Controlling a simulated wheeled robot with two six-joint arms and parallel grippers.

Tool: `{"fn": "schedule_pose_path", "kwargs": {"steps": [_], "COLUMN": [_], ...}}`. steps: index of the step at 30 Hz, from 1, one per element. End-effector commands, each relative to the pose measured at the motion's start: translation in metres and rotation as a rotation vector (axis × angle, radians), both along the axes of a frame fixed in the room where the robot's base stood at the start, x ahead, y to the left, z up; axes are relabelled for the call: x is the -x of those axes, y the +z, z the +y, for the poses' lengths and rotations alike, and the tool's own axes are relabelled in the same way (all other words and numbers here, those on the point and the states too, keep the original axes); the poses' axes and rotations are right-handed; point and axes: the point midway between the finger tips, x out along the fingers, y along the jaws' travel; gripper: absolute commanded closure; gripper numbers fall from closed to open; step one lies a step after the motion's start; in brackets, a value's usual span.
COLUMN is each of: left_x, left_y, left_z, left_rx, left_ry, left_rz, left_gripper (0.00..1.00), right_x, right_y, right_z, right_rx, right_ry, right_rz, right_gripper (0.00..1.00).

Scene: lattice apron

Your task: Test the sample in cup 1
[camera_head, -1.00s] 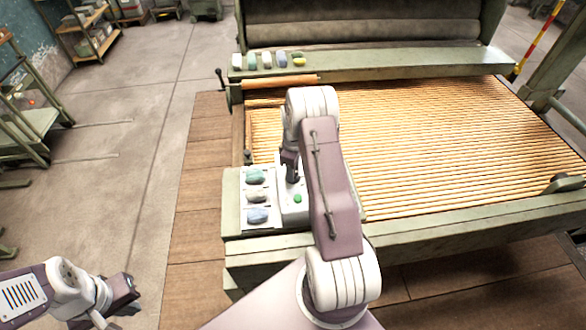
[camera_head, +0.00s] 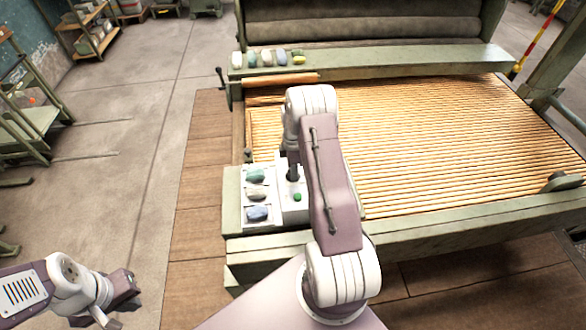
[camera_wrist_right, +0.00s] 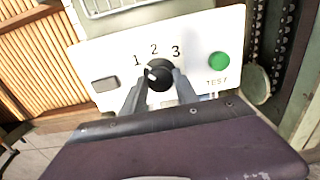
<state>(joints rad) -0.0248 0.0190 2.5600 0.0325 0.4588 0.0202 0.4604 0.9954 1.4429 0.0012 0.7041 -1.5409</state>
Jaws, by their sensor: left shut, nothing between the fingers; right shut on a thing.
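The white test panel (camera_wrist_right: 95,55) in the right wrist view carries the numbers 1, 2 and 3, a black knob (camera_wrist_right: 160,77) and a green TEST button (camera_wrist_right: 218,61). My right gripper (camera_wrist_right: 159,88) is shut on the knob, one finger on each side. The knob's white mark faces up-left, toward the 1. In the head view the green button (camera_head: 297,197) shows beside my right arm, which partly hides the panel (camera_head: 293,214). Samples lie in a white tray left of it: greenish (camera_head: 255,176), grey (camera_head: 256,193) and bluish (camera_head: 257,214). My left gripper (camera_head: 134,291) is shut and empty, over the floor.
A large green-framed machine with a bed of wooden slats (camera_head: 430,140) fills the right. Several coloured lumps (camera_head: 267,59) sit on its rear ledge, above a wooden roller (camera_head: 282,81).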

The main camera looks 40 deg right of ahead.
Motion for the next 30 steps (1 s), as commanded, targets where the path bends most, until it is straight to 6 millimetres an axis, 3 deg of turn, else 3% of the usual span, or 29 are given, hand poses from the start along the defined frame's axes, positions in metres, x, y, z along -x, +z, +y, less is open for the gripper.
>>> {"fn": "schedule_pose_path", "kwargs": {"steps": [10, 11, 13, 23, 30], "left_x": [0.0, 0.0, 0.0, 0.0, 0.0], "left_y": [0.0, 0.0, 0.0, 0.0, -0.003], "left_z": [0.0, 0.0, 0.0, 0.0, 0.0], "left_rx": [0.0, 0.0, 0.0, 0.0, 0.0], "left_ry": [0.0, 0.0, 0.0, 0.0, 0.0], "left_rz": [0.0, 0.0, 0.0, 0.0, 0.0], "left_gripper": [1.0, 1.0, 1.0, 1.0, 1.0], "right_x": [-0.002, -0.002, -0.002, -0.001, -0.002], "right_y": [0.002, 0.002, 0.002, 0.004, 0.052], "right_z": [-0.001, -0.001, -0.001, -0.001, -0.001], "right_rx": [0.004, 0.004, 0.004, 0.003, 0.005], "right_ry": [0.005, 0.005, 0.005, 0.003, 0.003], "right_rz": [-0.006, -0.006, -0.005, -0.003, -0.007], "right_gripper": [1.0, 0.59, 0.42, 0.42, 0.42]}}
